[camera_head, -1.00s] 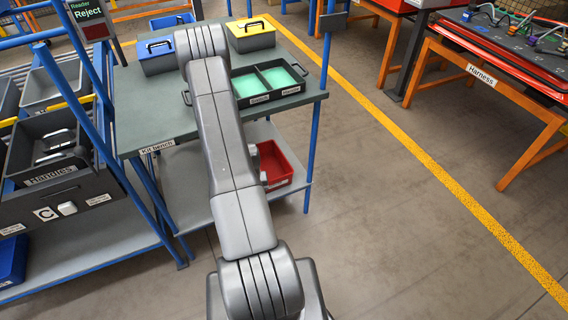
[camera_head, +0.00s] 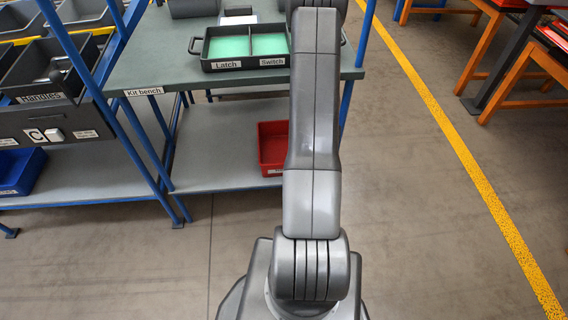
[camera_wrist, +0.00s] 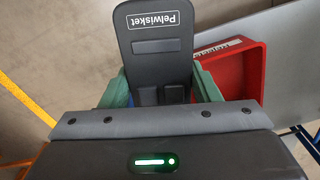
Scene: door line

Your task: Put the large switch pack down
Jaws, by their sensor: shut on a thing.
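My gripper (camera_wrist: 160,90) is shut on the large switch pack (camera_wrist: 155,42), a flat dark grey piece with a rounded end, marked "Pelwisket", in the wrist view. The green fingers press on its two sides. Its near end is hidden behind the gripper body. In the head view my arm hides both gripper and pack. A dark two-compartment tray (camera_head: 201,60) lies on the kit bench (camera_head: 130,78), labelled "Latch" and "Switch". Both compartments show bare green lining, but my arm covers the tray's right end.
A red bin (camera_head: 272,150) sits on the lower shelf (camera_head: 215,165); it also shows in the wrist view (camera_wrist: 255,75), beyond the pack. A rack with a "Handles" bin (camera_head: 45,85) stands left. Blue posts (camera_head: 125,140) flank the bench.

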